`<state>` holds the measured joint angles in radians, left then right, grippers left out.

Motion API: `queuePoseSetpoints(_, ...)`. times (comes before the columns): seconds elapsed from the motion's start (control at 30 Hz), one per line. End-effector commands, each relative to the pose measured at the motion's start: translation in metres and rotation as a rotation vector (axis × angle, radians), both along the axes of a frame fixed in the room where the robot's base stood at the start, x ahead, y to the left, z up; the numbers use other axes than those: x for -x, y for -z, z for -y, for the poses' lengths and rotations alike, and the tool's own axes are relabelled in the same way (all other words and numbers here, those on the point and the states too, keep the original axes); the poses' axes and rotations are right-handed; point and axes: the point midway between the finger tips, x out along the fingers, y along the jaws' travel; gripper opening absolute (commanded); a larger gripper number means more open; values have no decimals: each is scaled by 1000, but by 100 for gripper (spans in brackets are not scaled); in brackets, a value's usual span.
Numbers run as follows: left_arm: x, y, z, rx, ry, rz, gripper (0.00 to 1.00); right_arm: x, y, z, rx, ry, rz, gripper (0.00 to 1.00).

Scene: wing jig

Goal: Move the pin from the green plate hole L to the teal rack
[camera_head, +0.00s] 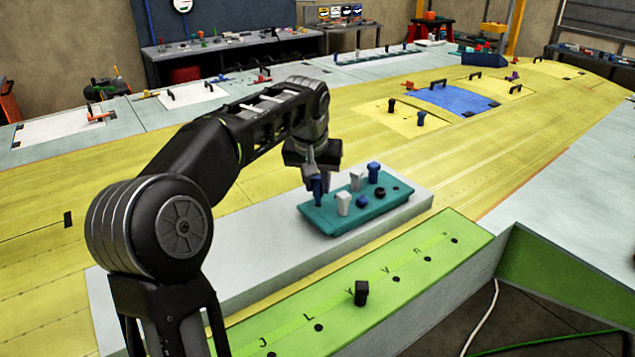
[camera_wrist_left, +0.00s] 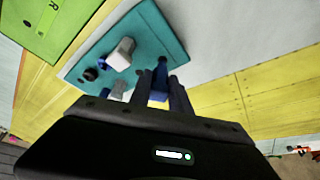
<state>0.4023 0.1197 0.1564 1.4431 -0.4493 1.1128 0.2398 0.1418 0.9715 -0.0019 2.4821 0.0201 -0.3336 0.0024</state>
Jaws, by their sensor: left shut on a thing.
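The teal rack (camera_head: 330,222) lies on a pale grey block and holds white pins (camera_head: 343,203) and a blue pin (camera_head: 374,172). My left gripper (camera_head: 318,178) is over the rack's left end, shut on a blue pin (camera_head: 318,192). In the left wrist view this pin (camera_wrist_left: 160,78) stands between the fingers at the rack (camera_wrist_left: 178,42); I cannot tell whether it is seated. The green plate (camera_head: 430,290) is in front. Its hole L (camera_head: 318,327) shows dark and empty. My right gripper is out of view.
A black pin (camera_head: 361,292) stands in the green plate among several empty dark holes. Dark round spots (camera_head: 380,193) show on the rack's right part. The yellow wing surface (camera_head: 500,150) behind carries black handles and a blue panel (camera_head: 452,98).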

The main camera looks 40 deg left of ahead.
Motion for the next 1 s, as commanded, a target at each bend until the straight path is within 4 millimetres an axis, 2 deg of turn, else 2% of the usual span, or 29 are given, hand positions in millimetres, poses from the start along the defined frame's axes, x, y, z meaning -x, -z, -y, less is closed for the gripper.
queuePoseSetpoints(0.53,0,25,0,0,0,1,0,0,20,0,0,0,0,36)
queuePoseSetpoints(0.93,0,26,0,0,0,0,0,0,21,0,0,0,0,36)
queuePoseSetpoints(0.97,0,26,0,0,0,0,26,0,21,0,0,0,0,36)
queuePoseSetpoints(1.0,0,26,0,0,0,0,29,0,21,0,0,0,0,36)
